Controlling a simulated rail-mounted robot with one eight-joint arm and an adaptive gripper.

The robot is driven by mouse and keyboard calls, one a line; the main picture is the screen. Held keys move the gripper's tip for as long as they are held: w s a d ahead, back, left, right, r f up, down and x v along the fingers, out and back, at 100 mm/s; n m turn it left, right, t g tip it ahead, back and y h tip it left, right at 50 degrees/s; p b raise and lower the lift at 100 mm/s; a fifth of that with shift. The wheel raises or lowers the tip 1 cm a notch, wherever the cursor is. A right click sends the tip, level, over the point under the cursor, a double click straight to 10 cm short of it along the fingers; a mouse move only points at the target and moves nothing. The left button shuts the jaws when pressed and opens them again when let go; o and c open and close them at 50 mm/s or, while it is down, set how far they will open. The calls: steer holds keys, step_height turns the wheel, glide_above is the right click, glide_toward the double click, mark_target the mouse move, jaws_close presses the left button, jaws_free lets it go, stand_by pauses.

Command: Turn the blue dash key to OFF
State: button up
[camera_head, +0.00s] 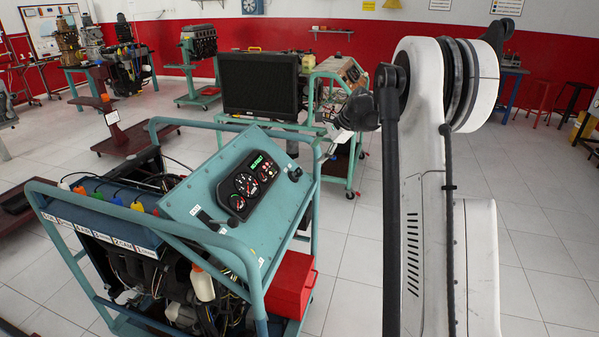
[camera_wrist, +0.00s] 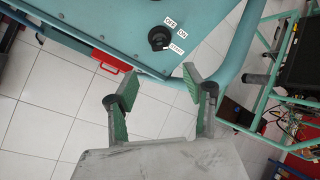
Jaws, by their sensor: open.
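The blue dash (camera_head: 240,210) is a sloped panel with gauges, on a tube-framed engine trainer. Its key switch is a small black knob (camera_head: 295,174) near the panel's upper right edge. In the wrist view the black key switch (camera_wrist: 158,38) sits at upper middle, beside white labels OFF, ON and START. I cannot tell which label the key points at. My gripper (camera_wrist: 157,88) is open and empty, its two green-padded fingers apart. The key lies beyond the fingertips, roughly in line with the gap, and they do not touch it.
The teal frame tube (camera_wrist: 232,58) curves close by the panel edge, right of the key. A red box (camera_head: 293,283) sits low on the trainer. A second teal stand with a black radiator (camera_head: 259,84) stands behind. Tiled floor is clear at right.

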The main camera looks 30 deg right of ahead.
mark_target(301, 170)
steer(key=x, duration=1.3)
steer(key=shift+w+a+f, duration=0.1)
steer(key=shift+a+f, duration=0.05)
jaws_close()
